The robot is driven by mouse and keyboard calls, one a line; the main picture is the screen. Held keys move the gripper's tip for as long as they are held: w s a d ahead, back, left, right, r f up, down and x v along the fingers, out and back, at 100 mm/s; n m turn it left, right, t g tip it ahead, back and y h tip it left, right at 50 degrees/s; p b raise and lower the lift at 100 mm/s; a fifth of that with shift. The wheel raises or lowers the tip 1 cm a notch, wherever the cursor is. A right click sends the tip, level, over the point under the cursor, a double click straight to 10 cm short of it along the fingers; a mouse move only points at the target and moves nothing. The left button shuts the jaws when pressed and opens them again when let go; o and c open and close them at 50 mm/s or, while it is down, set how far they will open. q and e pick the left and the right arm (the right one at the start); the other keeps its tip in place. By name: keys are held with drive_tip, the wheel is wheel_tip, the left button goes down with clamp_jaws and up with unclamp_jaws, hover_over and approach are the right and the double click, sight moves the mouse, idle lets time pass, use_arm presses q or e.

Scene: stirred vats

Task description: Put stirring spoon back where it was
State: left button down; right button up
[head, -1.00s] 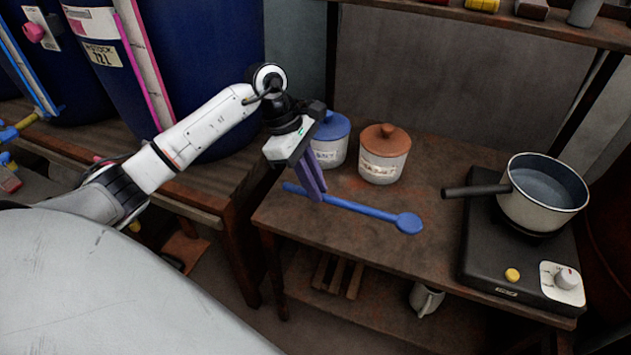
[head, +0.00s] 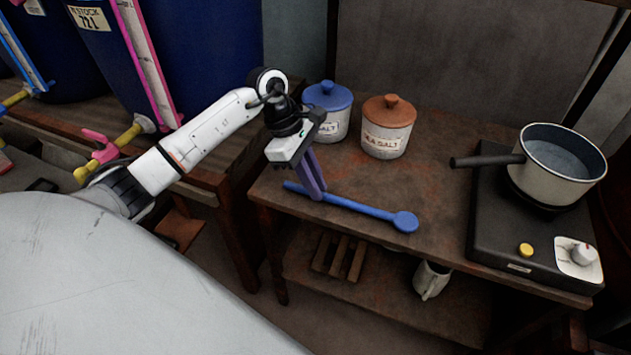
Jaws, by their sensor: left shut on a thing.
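The blue stirring spoon (head: 365,208) lies along the front part of the wooden table (head: 440,235), its round bowl to the right and its handle end to the left. My left gripper (head: 318,195) is shut on the spoon's handle near its left end, with its purple fingers pointing down. I cannot tell whether the spoon touches the tabletop or is slightly above it. My right gripper is not in view.
A blue-lidded jar (head: 329,108) and a brown-lidded sea salt jar (head: 388,126) stand behind the spoon. A pot (head: 556,170) sits on a black hotplate (head: 510,240) at right. A lower shelf holds a mug (head: 431,280). Blue vats (head: 205,60) stand at left.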

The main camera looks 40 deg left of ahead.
use_arm(q)
drive_tip(key=shift+f+b, duration=0.35)
idle(0.8)
drive_tip(key=c, duration=1.7)
unclamp_jaws()
drive_tip(key=shift+o, duration=0.2)
drive_tip(key=v, duration=1)
drive_tip(key=shift+r, duration=0.1)
